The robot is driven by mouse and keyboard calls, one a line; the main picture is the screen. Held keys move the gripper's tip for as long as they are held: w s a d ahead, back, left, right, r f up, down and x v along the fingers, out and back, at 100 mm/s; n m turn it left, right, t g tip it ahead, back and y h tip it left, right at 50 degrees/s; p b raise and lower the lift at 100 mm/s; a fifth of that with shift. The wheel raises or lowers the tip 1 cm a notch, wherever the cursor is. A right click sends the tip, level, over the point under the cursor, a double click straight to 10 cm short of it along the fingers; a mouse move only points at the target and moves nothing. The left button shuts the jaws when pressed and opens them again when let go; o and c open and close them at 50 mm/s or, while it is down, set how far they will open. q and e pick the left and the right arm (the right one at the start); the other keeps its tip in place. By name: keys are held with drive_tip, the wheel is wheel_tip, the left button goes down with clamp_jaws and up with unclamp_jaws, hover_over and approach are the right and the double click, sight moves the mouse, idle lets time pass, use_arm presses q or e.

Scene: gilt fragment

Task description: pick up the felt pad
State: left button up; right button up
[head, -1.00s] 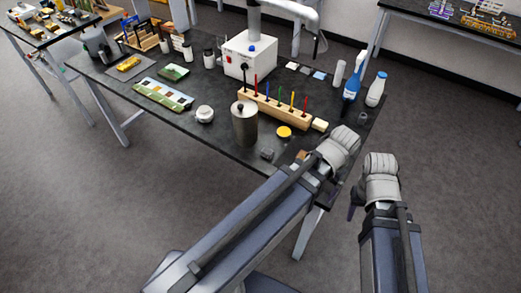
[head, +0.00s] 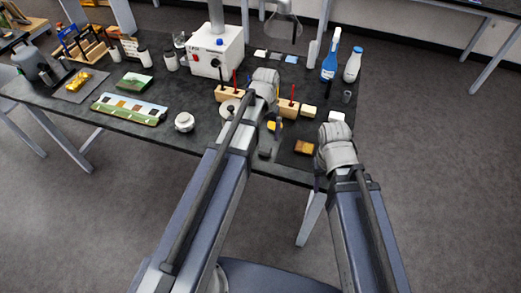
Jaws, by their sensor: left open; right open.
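I cannot tell for sure which thing is the felt pad. A small dark grey block (head: 265,153) lies near the table's front edge, and a brown-orange block (head: 304,147) lies to its right on a darker patch. My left gripper (head: 274,116) is above the table in front of the wooden rack, over a yellow round thing it partly hides. It is open, with nothing seen in it. My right gripper (head: 319,172) is open beside the table's front right part, right of the brown-orange block. Its fingers are mostly hidden by its own wrist.
The wooden rack (head: 289,108) with coloured sticks and a metal canister (head: 228,109) stand partly behind my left arm. A white box (head: 214,50), a blue bottle (head: 329,63) and a white bottle (head: 352,66) stand at the back. A white jar (head: 184,122) stands left. The front strip is fairly clear.

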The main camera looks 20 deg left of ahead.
sight(265, 148)
use_arm(q)
drive_tip(key=shift+s+d+f+b, duration=0.1)
drive_tip(key=shift+f+b, duration=1.85)
drive_tip(key=shift+f, duration=0.05)
drive_tip(key=shift+s+d+f+b, duration=0.1)
drive_tip(key=shift+f+b, duration=1.85)
drive_tip(key=shift+r, duration=0.1)
clamp_jaws()
drive_tip(key=shift+r, duration=0.1)
wheel_tip(265, 148, up, 10)
drive_tip(key=p, duration=1)
